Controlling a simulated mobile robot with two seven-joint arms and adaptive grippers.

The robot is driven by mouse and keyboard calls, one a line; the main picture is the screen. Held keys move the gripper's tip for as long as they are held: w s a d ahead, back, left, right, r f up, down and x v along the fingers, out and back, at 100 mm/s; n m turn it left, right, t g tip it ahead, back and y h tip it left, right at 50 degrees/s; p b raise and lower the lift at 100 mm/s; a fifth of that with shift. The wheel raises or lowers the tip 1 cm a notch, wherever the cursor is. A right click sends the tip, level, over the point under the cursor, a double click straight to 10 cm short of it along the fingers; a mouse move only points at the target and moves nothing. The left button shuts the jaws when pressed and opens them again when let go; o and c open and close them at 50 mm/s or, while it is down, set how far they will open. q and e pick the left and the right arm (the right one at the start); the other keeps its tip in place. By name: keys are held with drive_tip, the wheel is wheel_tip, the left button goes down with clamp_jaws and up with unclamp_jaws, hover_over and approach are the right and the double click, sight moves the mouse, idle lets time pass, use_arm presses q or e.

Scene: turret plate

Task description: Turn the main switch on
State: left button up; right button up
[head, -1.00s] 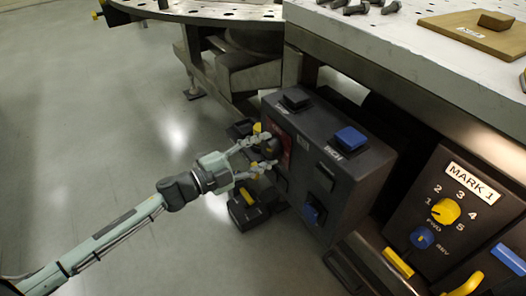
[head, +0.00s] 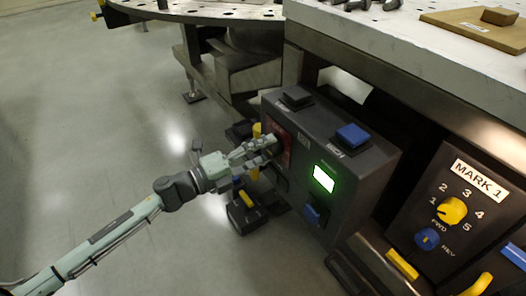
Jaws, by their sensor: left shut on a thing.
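The main switch (head: 286,152) is a dark knob on a red plate at the left end of the dark control box (head: 360,190). My left gripper (head: 270,147) is shut on the switch knob, and its fingers hide much of the knob. A lamp window (head: 323,178) on the same box face glows bright green. My right gripper is out of view.
The box also carries a black button (head: 297,97), a blue button (head: 351,135) and a blue switch (head: 312,215). A MARK 1 panel (head: 460,205) with a yellow dial stands at right. A heavy table (head: 420,50) overhangs the box. The floor at left is clear.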

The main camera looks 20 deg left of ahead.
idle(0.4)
use_arm(q)
drive_tip(key=o, duration=1.2)
drive_tip(key=shift+c, duration=0.2)
drive_tip(key=v, duration=1.2)
drive_tip(key=shift+r, duration=0.1)
